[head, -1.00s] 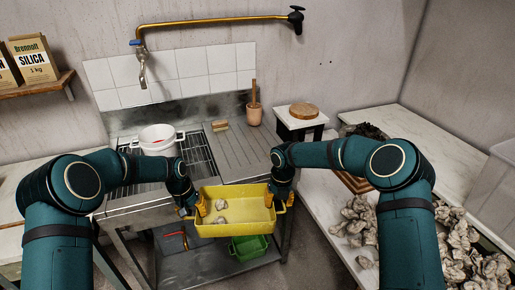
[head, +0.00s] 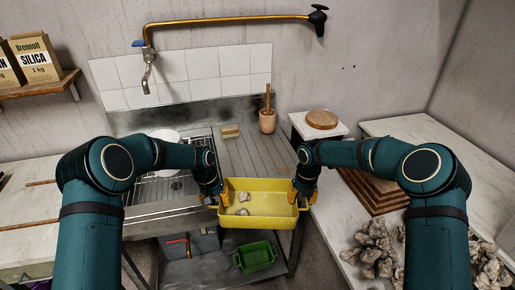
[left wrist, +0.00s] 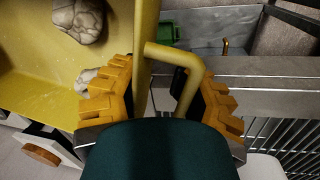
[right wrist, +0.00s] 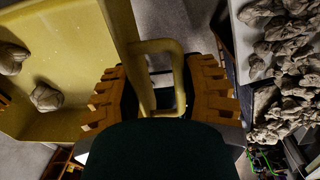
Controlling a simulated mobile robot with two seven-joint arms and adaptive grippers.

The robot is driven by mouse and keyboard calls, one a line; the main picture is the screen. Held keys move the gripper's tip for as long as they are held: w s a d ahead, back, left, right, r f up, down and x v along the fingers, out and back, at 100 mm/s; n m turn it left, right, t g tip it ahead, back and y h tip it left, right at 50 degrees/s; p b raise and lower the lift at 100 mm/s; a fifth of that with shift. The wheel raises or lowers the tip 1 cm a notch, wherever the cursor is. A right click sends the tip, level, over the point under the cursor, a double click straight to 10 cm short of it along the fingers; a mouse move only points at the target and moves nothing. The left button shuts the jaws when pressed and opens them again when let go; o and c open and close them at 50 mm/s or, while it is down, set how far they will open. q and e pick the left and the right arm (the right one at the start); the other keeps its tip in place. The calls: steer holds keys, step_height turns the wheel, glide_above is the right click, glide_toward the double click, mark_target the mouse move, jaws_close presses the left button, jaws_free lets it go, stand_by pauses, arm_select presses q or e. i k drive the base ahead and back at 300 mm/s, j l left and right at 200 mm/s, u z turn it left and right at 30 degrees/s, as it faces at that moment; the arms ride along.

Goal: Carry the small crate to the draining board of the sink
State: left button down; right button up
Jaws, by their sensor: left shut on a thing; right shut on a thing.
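The small crate (head: 262,221) is yellow and holds a few grey-white lumps (head: 243,204). It hangs level in front of the sink's draining board (head: 250,158), a ribbed grey surface right of the basin. My left gripper (head: 213,196) is shut on the crate's left handle, a yellow loop that shows in the left wrist view (left wrist: 180,65). My right gripper (head: 301,193) is shut on the right handle, which shows in the right wrist view (right wrist: 158,75). The crate's underside is hidden.
A white pot (head: 163,140) stands at the sink, partly behind my left arm. A brush or sponge (head: 230,131) and a pot with a wooden handle (head: 267,120) stand at the board's back. A green crate (head: 255,257) sits on the shelf below. Clay lumps (head: 375,248) lie on the right table.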

mark_target(258, 156)
steer(key=i, duration=1.05)
